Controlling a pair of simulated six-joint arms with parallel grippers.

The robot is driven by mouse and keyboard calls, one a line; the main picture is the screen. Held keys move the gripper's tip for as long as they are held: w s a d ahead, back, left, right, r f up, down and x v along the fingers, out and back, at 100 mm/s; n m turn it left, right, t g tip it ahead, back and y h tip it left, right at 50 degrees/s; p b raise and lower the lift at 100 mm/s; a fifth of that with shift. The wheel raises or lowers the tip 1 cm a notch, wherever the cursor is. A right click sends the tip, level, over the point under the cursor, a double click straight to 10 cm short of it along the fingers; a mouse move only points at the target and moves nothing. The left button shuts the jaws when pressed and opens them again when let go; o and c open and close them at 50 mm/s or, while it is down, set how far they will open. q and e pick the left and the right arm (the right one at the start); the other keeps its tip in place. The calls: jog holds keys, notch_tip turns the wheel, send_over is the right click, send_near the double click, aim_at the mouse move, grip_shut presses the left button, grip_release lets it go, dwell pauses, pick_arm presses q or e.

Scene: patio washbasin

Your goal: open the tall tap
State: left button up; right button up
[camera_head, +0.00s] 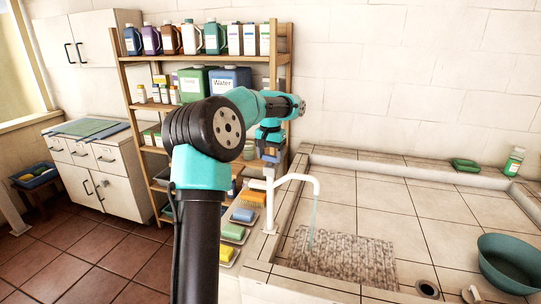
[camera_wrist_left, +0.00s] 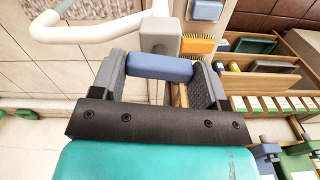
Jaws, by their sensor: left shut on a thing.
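The tall tap (camera_head: 271,205) is white and stands at the left edge of the tiled basin. Its spout bends right, and a thin bluish stream (camera_head: 313,213) hangs below the spout's end. The blue tap handle (camera_wrist_left: 160,67) lies between the two grey fingers of my left gripper (camera_head: 269,152), which is shut on it. In the wrist view, a grey block (camera_wrist_left: 160,36) and the white spout pipe (camera_wrist_left: 90,30) show beyond the handle. In the head view my gripper partly hides the handle. My right gripper is not in view.
A brown mat (camera_head: 343,259) lies in the basin below the spout. A teal bowl (camera_head: 508,262) is at the right. A wooden shelf (camera_head: 200,60) with bottles stands behind my arm. Brushes and sponges (camera_head: 238,225) lie left of the tap. The basin's middle is clear.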

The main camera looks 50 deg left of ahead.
aim_at(271, 156)
pick_arm(q)
jog(key=shift+n, duration=0.9)
jog(key=o, duration=0.9)
jog(key=shift+o, duration=0.2)
jog(key=shift+r, duration=0.15)
notch_tip(271, 156, up, 17)
jog(key=shift+r, duration=0.1)
